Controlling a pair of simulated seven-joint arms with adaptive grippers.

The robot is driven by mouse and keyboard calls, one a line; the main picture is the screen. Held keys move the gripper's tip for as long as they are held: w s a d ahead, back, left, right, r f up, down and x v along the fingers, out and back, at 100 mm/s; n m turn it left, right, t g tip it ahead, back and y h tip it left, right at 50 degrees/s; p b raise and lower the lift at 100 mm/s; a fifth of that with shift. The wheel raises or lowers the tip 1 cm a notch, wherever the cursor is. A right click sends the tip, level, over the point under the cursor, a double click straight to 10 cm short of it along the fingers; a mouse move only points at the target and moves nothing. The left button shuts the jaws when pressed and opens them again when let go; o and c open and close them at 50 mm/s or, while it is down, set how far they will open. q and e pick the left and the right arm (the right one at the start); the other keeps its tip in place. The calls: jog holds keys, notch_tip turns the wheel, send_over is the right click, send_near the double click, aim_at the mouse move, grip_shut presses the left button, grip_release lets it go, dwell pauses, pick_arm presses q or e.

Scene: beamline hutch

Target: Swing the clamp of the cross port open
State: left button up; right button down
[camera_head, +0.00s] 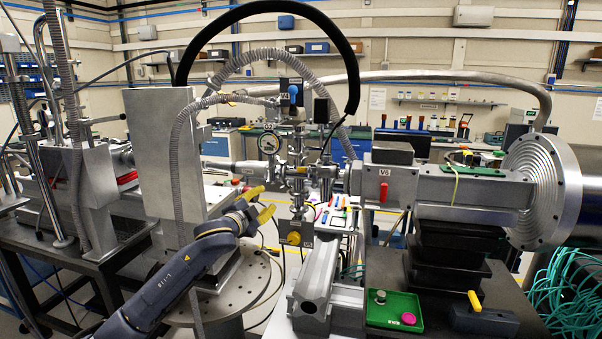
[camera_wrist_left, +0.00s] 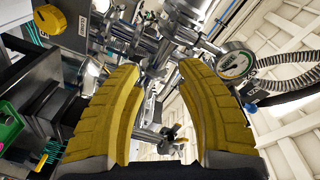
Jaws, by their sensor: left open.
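The metal cross port (camera_head: 298,172) stands in the middle of the head view, in a column of steel fittings below the V4 label. In the left wrist view its steel fittings (camera_wrist_left: 150,25) fill the top middle. A small clamp-like part with a wing-shaped piece (camera_wrist_left: 168,135) shows between my fingers; I cannot tell for sure that it is the port's clamp, or whether it is shut. My left gripper (camera_head: 263,203), with yellow fingertips, is just left of and below the cross. In the left wrist view the gripper (camera_wrist_left: 160,68) is open, with nothing held.
A yellow knob (camera_head: 294,238) is below the cross. A tall metal box (camera_head: 165,150) stands left. A green tray (camera_head: 395,325) is at the front right. Ribbed hoses arch overhead.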

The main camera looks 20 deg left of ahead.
pick_arm(q)
jog(key=s+d+r+m+h, duration=0.1)
jog(key=s+d+r+m, duration=0.15)
jog(key=r, duration=0.25)
jog(key=s+d+r+m, duration=0.1)
jog(key=s+d+r, duration=0.1)
jog(key=s+r, duration=0.25)
jog(key=s+d+r+m+h, duration=0.2)
jog(key=s+d+m, duration=0.3)
jog(key=s, duration=0.4)
jog(key=y, duration=0.1)
send_near(300, 170)
jog(key=shift+n, duration=0.45)
jog(key=w, duration=0.3)
jog(key=w+d, duration=0.1)
jog(key=w, duration=0.2)
jog(key=w+d, duration=0.1)
jog(key=w, duration=0.3)
jog(key=shift+w+r, duration=0.1)
jog(key=shift+o, duration=0.2)
grip_shut()
